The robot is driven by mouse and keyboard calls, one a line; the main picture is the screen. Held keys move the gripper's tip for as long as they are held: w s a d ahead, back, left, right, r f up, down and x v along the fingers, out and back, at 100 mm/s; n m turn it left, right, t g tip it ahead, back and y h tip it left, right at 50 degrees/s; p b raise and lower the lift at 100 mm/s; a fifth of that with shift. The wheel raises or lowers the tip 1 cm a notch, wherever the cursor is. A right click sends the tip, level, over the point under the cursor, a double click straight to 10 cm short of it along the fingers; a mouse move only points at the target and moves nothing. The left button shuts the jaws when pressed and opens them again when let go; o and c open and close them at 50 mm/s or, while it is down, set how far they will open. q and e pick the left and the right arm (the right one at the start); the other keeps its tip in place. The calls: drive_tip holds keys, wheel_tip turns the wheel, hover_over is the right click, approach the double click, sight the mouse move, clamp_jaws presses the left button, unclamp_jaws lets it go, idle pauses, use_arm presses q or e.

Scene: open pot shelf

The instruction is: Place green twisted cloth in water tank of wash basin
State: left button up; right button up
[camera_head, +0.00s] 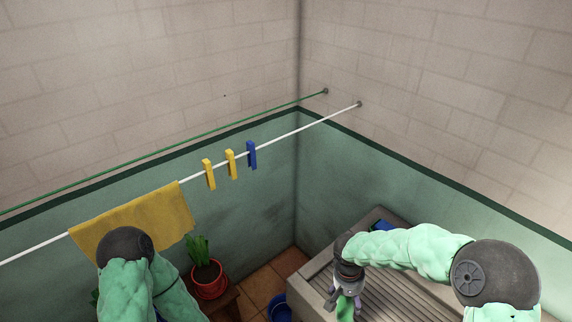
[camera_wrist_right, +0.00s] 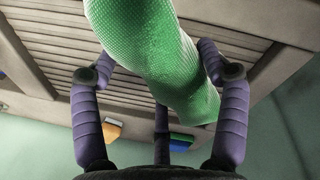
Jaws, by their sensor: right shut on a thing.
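My right gripper (camera_head: 347,292) is shut on the green twisted cloth (camera_head: 345,309) above the near left part of the wash basin (camera_head: 316,291). The basin's ribbed grey washboard surface lies below and to the right of the gripper. In the right wrist view, the textured green cloth (camera_wrist_right: 150,55) rises between the purple fingers of my right gripper (camera_wrist_right: 160,75), with the ribbed basin (camera_wrist_right: 50,40) behind it. The water tank cannot be made out in either view. My left arm shows at lower left, but its gripper is not visible.
A yellow cloth (camera_head: 165,215) hangs on a white line with yellow clothespins (camera_head: 209,174) and a blue clothespin (camera_head: 251,155). A potted plant (camera_head: 208,282) and a blue bucket (camera_head: 280,308) stand left of the basin.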

drive_tip(key=shift+w+a+f+n, duration=0.1)
drive_tip(key=shift+w+n, duration=0.25)
drive_tip(key=shift+n, duration=0.1)
drive_tip(key=shift+w+a+f+n, duration=0.1)
drive_tip(key=shift+w+n, duration=0.2)
drive_tip(key=shift+n, duration=0.15)
drive_tip(key=shift+s+d+r, duration=0.2)
drive_tip(key=s+d+r+m+y+p, duration=0.1)
drive_tip(key=s+d+r+m, duration=0.15)
drive_tip(key=s+m, duration=0.3)
drive_tip(key=s+d+r+m+y+p, duration=0.1)
drive_tip(key=s+r+m, duration=0.3)
drive_tip(key=s, duration=0.3)
drive_tip(key=b, duration=0.3)
hover_over(379, 311)
drive_tip(key=shift+m, duration=0.25)
wheel_tip(379, 311, down, 10)
drive_tip(key=shift+a+r, duration=0.1)
drive_tip(key=shift+r, duration=0.05)
drive_tip(key=shift+w+f, duration=0.15)
drive_tip(key=shift+f, duration=1.65)
drive_tip(key=shift+b, duration=0.3)
